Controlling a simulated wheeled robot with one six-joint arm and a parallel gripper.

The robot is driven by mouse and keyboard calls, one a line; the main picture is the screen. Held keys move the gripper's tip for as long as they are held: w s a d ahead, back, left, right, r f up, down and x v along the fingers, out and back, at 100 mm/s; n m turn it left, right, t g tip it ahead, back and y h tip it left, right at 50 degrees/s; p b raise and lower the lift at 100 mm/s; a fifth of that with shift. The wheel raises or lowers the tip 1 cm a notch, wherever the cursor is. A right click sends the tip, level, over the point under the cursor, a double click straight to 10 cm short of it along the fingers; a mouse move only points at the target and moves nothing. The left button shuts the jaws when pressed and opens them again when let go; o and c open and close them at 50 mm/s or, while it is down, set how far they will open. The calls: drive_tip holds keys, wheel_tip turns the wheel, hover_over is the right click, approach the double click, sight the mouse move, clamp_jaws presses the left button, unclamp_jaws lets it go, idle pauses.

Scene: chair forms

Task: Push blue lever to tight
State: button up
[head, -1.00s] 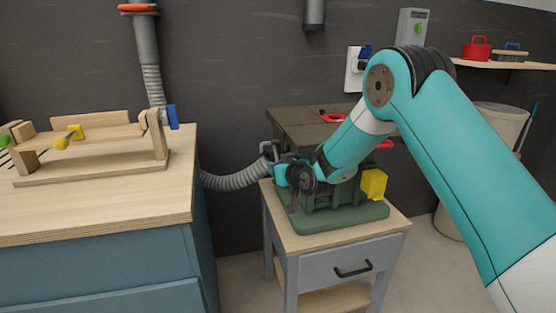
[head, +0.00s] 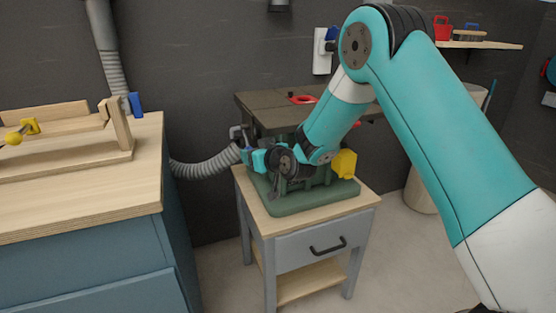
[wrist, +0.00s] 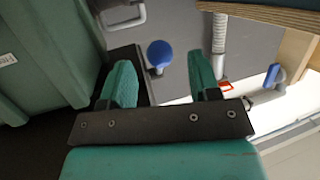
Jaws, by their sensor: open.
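A blue round knob (wrist: 159,52) on a short metal stem shows in the wrist view, most likely the blue lever's end. It appears between the two teal fingers of my gripper (wrist: 161,66), which are open and apart from it on both sides in the picture. I cannot tell how far beyond the fingertips it lies. In the head view my gripper (head: 254,158) is at the left side of the green machine (head: 310,199), near the hose joint. My arm hides part of the machine, and the knob is not clear there.
The machine stands on a small grey drawer stand (head: 300,254). A grey hose (head: 205,171) runs left to the wooden-topped bench (head: 80,199). A separate blue handle (head: 135,104) is at the bench's back edge. A yellow block (head: 343,164) is on the machine's right side.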

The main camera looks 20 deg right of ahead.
drive_tip(key=b+v, duration=0.2)
drive_tip(key=v, duration=1.1)
drive_tip(key=shift+s, duration=0.35)
